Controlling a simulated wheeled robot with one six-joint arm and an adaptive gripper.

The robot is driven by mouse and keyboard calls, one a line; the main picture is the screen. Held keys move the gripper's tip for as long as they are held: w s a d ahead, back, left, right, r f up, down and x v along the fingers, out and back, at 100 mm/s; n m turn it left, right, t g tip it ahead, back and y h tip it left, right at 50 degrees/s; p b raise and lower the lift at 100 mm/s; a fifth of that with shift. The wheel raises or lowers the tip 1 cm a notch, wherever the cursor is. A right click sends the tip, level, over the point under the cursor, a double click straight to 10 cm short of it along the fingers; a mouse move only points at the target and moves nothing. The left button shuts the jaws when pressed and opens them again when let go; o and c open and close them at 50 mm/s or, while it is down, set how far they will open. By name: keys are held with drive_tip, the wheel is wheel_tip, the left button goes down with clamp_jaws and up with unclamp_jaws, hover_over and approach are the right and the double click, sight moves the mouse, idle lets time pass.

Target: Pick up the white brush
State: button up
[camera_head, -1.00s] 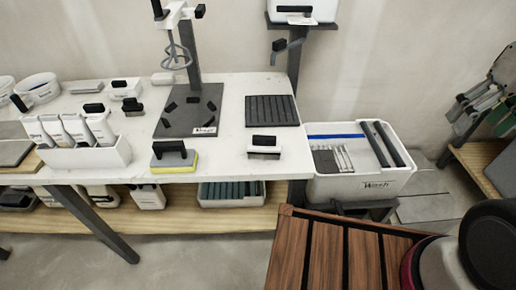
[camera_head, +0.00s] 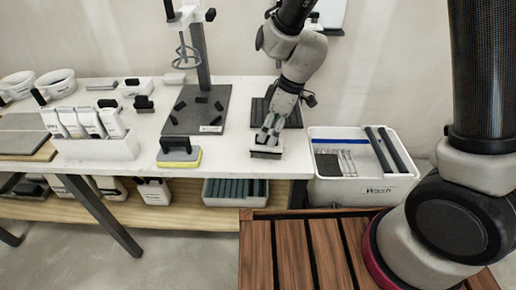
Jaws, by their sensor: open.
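The white brush (camera_head: 266,153) lies near the front edge of the white table, right of a yellow sponge float. Its white body and dark bristles show, while its black handle is hidden behind my gripper. My gripper (camera_head: 268,136) points down from above, with its fingers at the brush's handle. It is open, and I cannot tell whether the fingers touch the brush.
The sponge float (camera_head: 179,153) sits to the left. A dark stand (camera_head: 196,110) and a black ribbed mat (camera_head: 287,112) lie behind. A white wash bin (camera_head: 357,185) stands right of the table (camera_head: 226,150). Wooden slats (camera_head: 300,250) fill the near foreground.

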sight(263, 146)
drive_tip(key=shift+w+a+n, duration=0.15)
drive_tip(key=shift+w+n, duration=0.2)
drive_tip(key=shift+n, duration=0.35)
drive_tip(key=shift+f, duration=0.25)
drive_tip(key=x, duration=0.7)
drive_tip(key=shift+f, duration=0.15)
drive_tip(key=c, duration=1.2)
drive_tip(key=shift+c, duration=0.2)
